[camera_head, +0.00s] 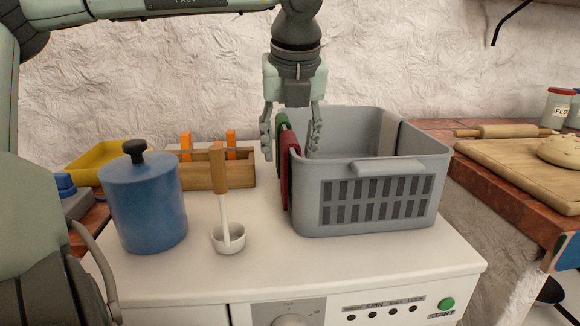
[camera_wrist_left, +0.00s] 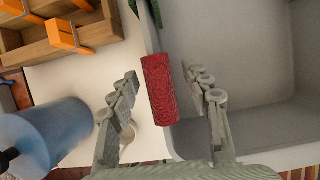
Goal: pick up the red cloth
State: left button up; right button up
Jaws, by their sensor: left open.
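The red cloth (camera_head: 287,172) hangs over the left wall of the grey basket (camera_head: 430,165). In the left wrist view the red cloth (camera_wrist_left: 160,88) lies between the two fingers, with space on both sides. My left gripper (camera_head: 292,150) points down over that wall, open, with one finger outside the basket and one inside. The left gripper (camera_wrist_left: 166,85) also shows open in the wrist view. A green cloth (camera_head: 282,128) hangs on the same wall just behind the red one. My right gripper is not seen.
On the white machine top stand a blue canister (camera_head: 148,205), a white ladle (camera_head: 229,238) with a wooden handle, and a wooden box (camera_head: 210,177) with orange-handled items. A yellow tray (camera_head: 90,160) is at the back left. A wooden board (camera_head: 520,165) with dough lies right.

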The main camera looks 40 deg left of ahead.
pick_arm(q)
jog(key=shift+x, duration=1.2)
grip_shut()
jog(key=shift+r, duration=0.15)
